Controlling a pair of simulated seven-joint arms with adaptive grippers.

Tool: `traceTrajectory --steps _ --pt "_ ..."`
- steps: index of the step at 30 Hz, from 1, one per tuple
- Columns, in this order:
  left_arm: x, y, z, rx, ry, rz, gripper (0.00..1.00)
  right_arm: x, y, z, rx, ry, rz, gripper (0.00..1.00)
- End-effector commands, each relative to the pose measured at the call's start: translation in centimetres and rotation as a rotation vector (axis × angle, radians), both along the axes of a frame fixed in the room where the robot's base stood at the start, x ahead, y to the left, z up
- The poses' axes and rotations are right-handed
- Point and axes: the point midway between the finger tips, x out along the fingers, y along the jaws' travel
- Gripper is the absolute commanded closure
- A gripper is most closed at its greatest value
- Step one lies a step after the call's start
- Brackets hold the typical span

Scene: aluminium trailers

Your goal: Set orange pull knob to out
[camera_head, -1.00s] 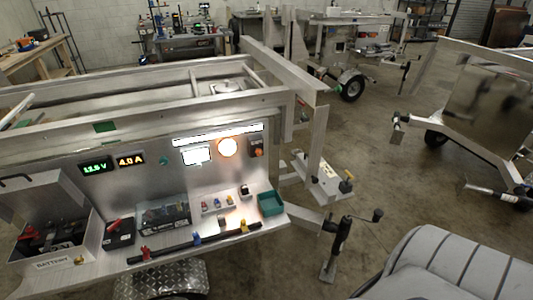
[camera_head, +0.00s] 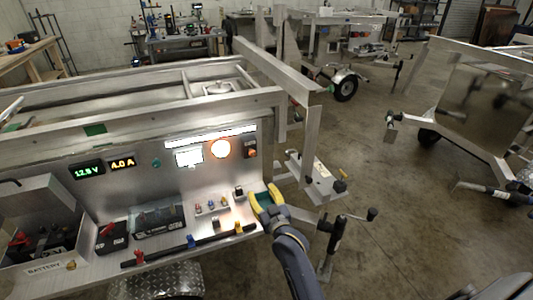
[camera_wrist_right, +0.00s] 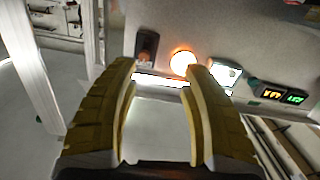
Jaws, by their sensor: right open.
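The orange pull knob (camera_head: 251,154) sits on a dark switch plate at the right end of the upright aluminium panel, beside a glowing round lamp (camera_head: 220,149). The dark plate (camera_wrist_right: 147,45) also shows in the right wrist view, above and left of the lamp; the knob's own position is too small to tell. My right gripper (camera_head: 266,191) has yellow fingers, open and empty, below the knob at the shelf's right end. In the right wrist view the open fingers (camera_wrist_right: 160,68) point at the panel, apart from the plate. My left gripper is not in view.
A white light strip (camera_head: 210,136) runs above the lamp, with a bright screen (camera_head: 189,157) and two number displays (camera_head: 122,163) to the left. The shelf holds a battery box (camera_head: 45,250), a dark unit (camera_head: 157,219) and small colored parts. An aluminium upright (camera_head: 283,125) stands right of the panel.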

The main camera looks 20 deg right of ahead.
Motion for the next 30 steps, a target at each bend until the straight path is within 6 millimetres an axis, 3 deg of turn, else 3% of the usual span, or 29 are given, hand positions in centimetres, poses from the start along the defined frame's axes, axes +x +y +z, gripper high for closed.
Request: traceTrajectory --steps 1,3,7,14,30 --pt "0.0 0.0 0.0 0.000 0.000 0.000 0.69 0.5 -0.3 1.7 -0.013 -0.020 -0.004 0.53" --pt "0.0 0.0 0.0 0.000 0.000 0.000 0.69 0.9 -0.7 3.3 -0.030 -0.034 -0.008 0.53" --pt "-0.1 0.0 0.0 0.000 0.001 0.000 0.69 1.5 -1.1 4.6 -0.047 -0.047 -0.012 0.53" --pt "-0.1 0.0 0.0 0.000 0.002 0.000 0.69 4.1 -1.1 4.8 -0.048 -0.049 -0.012 0.53" --pt "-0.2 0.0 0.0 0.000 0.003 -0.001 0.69 13.8 -1.2 4.8 -0.048 -0.047 -0.012 0.53"
